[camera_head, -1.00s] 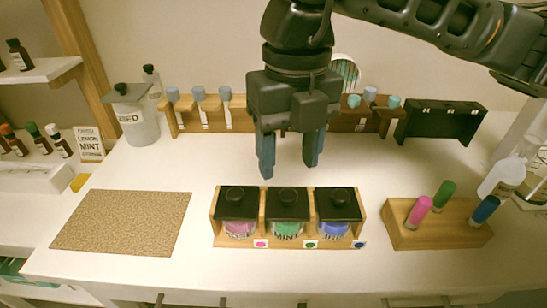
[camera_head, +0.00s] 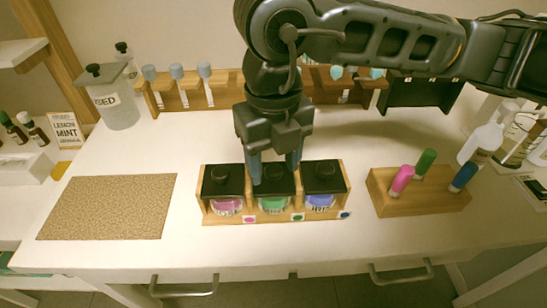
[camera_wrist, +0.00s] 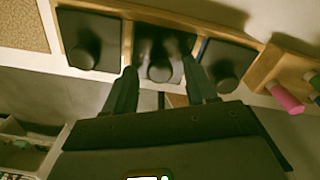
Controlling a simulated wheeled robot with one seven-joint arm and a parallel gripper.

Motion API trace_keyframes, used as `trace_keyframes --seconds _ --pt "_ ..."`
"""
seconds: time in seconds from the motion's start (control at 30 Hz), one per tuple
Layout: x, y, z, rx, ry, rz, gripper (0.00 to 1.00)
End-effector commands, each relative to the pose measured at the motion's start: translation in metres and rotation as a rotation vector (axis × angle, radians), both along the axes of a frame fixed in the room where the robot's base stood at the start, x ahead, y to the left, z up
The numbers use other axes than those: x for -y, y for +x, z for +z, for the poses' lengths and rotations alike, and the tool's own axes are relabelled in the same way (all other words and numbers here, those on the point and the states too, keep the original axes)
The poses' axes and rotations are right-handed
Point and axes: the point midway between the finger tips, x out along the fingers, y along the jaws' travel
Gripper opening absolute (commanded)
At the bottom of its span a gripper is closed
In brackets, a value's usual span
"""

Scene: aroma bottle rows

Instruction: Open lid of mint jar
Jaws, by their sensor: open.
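The mint jar (camera_head: 273,204) is the middle one of three jars in a wooden rack (camera_head: 222,219). It has green contents and a black lid with a round knob (camera_head: 276,168). My gripper (camera_head: 275,177) points down over this lid, its fingers open on either side of the knob. In the wrist view, my gripper (camera_wrist: 160,80) has the middle lid's knob (camera_wrist: 159,72) between its fingertips. Whether the fingers touch the knob I cannot tell. The lid sits on the jar.
A pink jar (camera_head: 226,205) and a blue jar (camera_head: 320,201) stand close on either side, both lidded. A wooden block (camera_head: 425,203) with pink, green and blue bottles is at right. A cork mat (camera_head: 107,207) lies at left. Racks stand behind.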

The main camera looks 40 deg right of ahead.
Motion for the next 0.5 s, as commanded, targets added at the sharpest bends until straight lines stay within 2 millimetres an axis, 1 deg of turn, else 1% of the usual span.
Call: trace_keyframes --seconds 0.03,0.07,0.5 --pt "0.0000 0.0001 0.0001 0.000 0.000 0.000 0.57" --pt "0.0000 0.0001 0.0001 0.000 0.000 0.000 0.54" --pt "-0.0001 0.0001 0.0004 0.000 0.000 0.000 0.12"
